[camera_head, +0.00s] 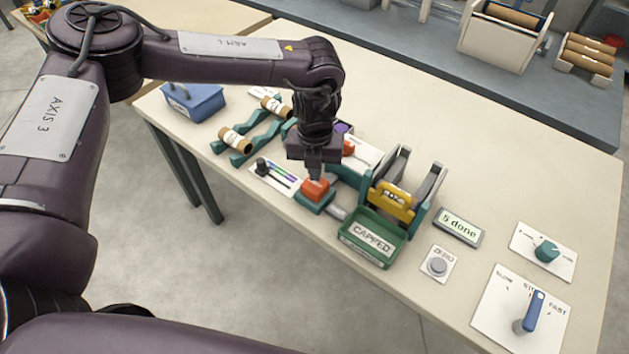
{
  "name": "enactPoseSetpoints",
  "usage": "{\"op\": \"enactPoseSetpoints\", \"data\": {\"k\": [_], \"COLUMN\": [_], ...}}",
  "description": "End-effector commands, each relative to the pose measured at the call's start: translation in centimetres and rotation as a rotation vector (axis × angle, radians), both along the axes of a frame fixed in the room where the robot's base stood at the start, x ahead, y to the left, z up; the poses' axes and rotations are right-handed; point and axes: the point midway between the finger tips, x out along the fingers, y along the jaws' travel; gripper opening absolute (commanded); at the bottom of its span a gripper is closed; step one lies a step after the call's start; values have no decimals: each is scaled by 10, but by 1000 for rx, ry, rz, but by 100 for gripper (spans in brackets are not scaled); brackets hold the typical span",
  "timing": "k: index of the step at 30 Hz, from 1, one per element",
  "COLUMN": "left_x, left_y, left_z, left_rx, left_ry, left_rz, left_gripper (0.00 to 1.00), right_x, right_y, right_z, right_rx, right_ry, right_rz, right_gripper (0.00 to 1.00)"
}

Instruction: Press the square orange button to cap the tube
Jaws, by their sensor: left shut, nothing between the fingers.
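The square orange button (314,190) sits on a teal base near the table's front edge. My left gripper (315,174) points down right above the button, shut and empty. Its fingertips are at or just above the button's top; I cannot tell whether they touch. A tube (235,140) with a pale label lies on teal rails at the left, and another tube (276,107) lies behind it. A green tray labelled CAPPED (367,262) stands to the right of the button and looks empty. My right gripper is not in view.
A slider panel (272,178) lies left of the button. Right of it are a machine with a yellow part (393,201), a "5 done" display (459,228), a ZERO button (437,265), a teal knob (547,251) and a blue lever (529,312). A blue box (193,103) stands at back left.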

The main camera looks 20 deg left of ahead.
Motion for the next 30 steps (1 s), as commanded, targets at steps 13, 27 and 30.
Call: {"op": "enactPoseSetpoints", "data": {"k": [13, 27, 30], "left_x": [0, -1, 0], "left_y": [0, 0, 0], "left_z": [-14, -29, -32], "left_rx": [0, 0, 0], "left_ry": [0, 2, 2], "left_rz": [0, -1, 0], "left_gripper": [0, 0, 0], "right_x": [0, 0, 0], "right_y": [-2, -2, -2], "right_z": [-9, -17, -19], "right_rx": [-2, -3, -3], "right_ry": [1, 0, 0], "right_rz": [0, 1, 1], "right_gripper": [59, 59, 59]}}
